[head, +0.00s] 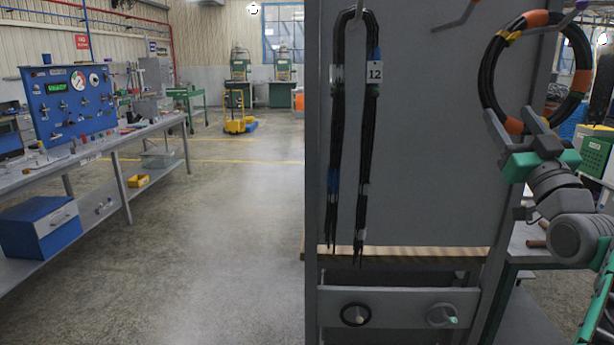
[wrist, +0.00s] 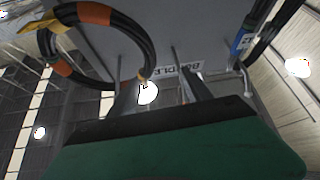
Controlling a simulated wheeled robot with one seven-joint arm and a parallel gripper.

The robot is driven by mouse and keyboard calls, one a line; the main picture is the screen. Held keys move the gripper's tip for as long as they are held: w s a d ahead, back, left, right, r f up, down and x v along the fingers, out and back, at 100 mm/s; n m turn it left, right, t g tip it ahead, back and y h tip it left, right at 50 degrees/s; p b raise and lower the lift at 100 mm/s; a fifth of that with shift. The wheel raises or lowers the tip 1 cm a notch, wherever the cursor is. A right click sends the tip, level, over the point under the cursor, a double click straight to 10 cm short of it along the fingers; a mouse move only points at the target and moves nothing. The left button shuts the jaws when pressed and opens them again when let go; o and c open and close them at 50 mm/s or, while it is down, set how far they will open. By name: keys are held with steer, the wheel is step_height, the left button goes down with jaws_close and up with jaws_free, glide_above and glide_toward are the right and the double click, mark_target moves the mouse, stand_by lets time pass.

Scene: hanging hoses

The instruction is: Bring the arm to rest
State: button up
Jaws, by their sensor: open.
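My gripper (head: 512,120) is at the right of the head view, its two grey fingers pointing up and spread apart with nothing between them that I can make out. A coiled black hose (head: 487,75) with orange and yellow bands hangs at the panel's upper right. My fingers overlap the coil's lower edge in the head view. In the wrist view my gripper (wrist: 157,85) is open, and the coil (wrist: 136,37) lies at the upper left, its lower right end close to the left finger. Whether they touch, I cannot tell.
A grey panel (head: 430,140) carries a long folded black hose (head: 339,130) with a tag reading 12, hung on a hook. A bare peg (head: 457,17) sticks out near the top. A workbench (head: 110,140) with a blue board (head: 70,100) stands left. The floor between is clear.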

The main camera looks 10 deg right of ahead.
steer(key=w+a+f+g+y+p, duration=0.25)
steer(key=w+a+f+g, duration=0.2)
steer(key=a+f, duration=0.55)
steer(key=w+a+f+g+y+p, duration=0.1)
steer(key=w+a+f+g+p, duration=0.25)
steer(key=a+f+g, duration=0.45)
steer(key=s+a+f+g+p, duration=0.2)
steer(key=s+a+f+g, duration=0.2)
steer(key=s+a+f, duration=0.3)
steer(key=s+a+f+g+p, duration=0.3)
steer(key=s+a+f, duration=0.4)
steer(key=s, duration=0.8)
step_height(320, 180, down, 4)
steer(key=shift+s+r+g, duration=0.15)
steer(key=shift+s+g, duration=0.1)
steer(key=shift+g, duration=0.4)
